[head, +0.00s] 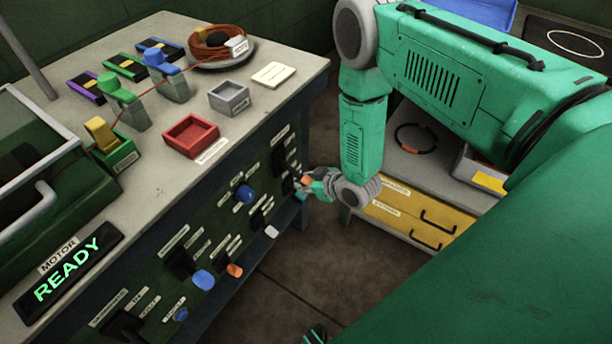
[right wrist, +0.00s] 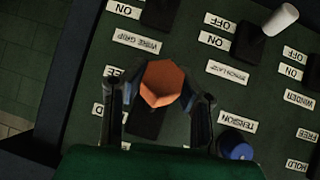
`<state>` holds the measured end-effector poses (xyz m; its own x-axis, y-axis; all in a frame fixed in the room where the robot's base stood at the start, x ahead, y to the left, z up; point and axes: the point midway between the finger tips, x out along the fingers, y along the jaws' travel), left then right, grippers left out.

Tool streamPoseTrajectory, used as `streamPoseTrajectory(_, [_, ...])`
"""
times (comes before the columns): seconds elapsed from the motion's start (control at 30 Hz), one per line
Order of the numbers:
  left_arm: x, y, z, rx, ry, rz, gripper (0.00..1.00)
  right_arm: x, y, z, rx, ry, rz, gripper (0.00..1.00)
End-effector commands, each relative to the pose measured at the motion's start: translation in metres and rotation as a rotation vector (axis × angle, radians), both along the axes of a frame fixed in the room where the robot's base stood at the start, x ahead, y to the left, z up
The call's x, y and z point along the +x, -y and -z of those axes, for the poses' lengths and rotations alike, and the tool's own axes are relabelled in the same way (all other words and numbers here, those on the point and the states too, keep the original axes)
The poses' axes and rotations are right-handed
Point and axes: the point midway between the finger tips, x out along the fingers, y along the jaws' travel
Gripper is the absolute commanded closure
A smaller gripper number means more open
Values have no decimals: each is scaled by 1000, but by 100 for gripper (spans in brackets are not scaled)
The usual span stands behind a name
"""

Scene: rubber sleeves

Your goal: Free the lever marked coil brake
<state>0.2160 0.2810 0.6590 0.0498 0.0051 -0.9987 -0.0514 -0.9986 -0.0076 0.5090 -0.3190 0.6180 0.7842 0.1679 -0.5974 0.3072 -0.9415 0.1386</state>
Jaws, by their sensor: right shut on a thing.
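My right gripper (head: 308,183) is at the far right end of the green control panel on the bench's front. In the right wrist view my right gripper (right wrist: 160,92) has its two fingers on either side of an orange lever knob (right wrist: 162,83), shut on it. The orange knob (head: 306,181) also shows in the head view. In the right wrist view, partly hidden labels for free and hold stand left of the knob, upside down. I cannot read a coil brake label. A small green piece at the bottom edge (head: 316,335) may be my left gripper; its fingers cannot be made out.
Nearby on the panel are a white lever (right wrist: 281,18) and a blue knob (right wrist: 235,146). Another orange lever (head: 234,270) sits lower left. The motor display (head: 68,270) reads READY. A red tray (head: 191,136) and wire coil (head: 218,45) stand on the bench. Yellow drawers (head: 425,215) are at right.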

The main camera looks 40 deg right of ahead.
Motion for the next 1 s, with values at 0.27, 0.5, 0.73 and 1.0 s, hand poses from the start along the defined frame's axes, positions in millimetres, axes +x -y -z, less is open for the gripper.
streamPoseTrajectory(0.27, [0,0,17,0,0,0,60,3,-1,13,42,102,1,100])
streamPoseTrajectory(0.5, [0,0,20,0,0,0,60,3,-2,14,55,131,-1,100])
streamPoseTrajectory(0.73, [0,0,20,0,0,0,60,3,-2,15,55,131,-1,100])
streamPoseTrajectory(1.0, [0,0,20,0,0,0,60,3,-2,14,56,131,0,50])
